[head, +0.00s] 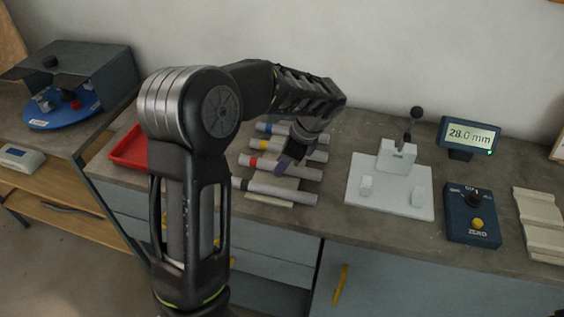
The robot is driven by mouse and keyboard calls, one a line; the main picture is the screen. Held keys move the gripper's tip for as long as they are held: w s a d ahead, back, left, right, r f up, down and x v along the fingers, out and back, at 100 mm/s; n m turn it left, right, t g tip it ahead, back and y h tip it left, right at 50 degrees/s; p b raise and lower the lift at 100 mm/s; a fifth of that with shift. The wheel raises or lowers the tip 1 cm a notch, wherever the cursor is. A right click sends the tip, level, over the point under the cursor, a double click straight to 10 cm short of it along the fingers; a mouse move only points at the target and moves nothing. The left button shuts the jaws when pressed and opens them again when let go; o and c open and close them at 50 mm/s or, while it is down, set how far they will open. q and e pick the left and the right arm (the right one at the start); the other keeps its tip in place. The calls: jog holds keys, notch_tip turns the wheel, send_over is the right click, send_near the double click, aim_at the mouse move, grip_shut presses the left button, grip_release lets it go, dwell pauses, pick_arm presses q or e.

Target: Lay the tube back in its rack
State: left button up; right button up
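Several grey tubes lie side by side on a low rack (270,198) on the bench. They carry coloured bands: a blue-banded tube (306,137) at the back, then a yellow-banded tube (315,155), a red-banded tube (306,172) and a dark-banded tube (285,193) at the front. My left gripper (285,164) points down over the row, its tips at the red-banded tube. The wrist hides part of the tubes, and I cannot tell whether the fingers are closed on one. My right gripper is not in view.
A red tray (130,150) lies left of the rack, partly behind my arm. To the right stand a white jig (390,190) with a lever, a display (470,137) reading 28.0 mm, a blue ZERO control box (472,214) and a pale profiled block (540,222).

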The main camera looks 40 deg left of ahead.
pick_arm(q)
jog(key=o, duration=0.4)
jog(key=shift+s+f, duration=0.1)
jog(key=shift+f, duration=0.05)
jog(key=shift+o, duration=0.2)
jog(key=shift+d, duration=0.1)
jog(key=shift+b+v, duration=0.5)
jog(key=shift+v, duration=3.55)
jog(key=shift+a, duration=0.25)
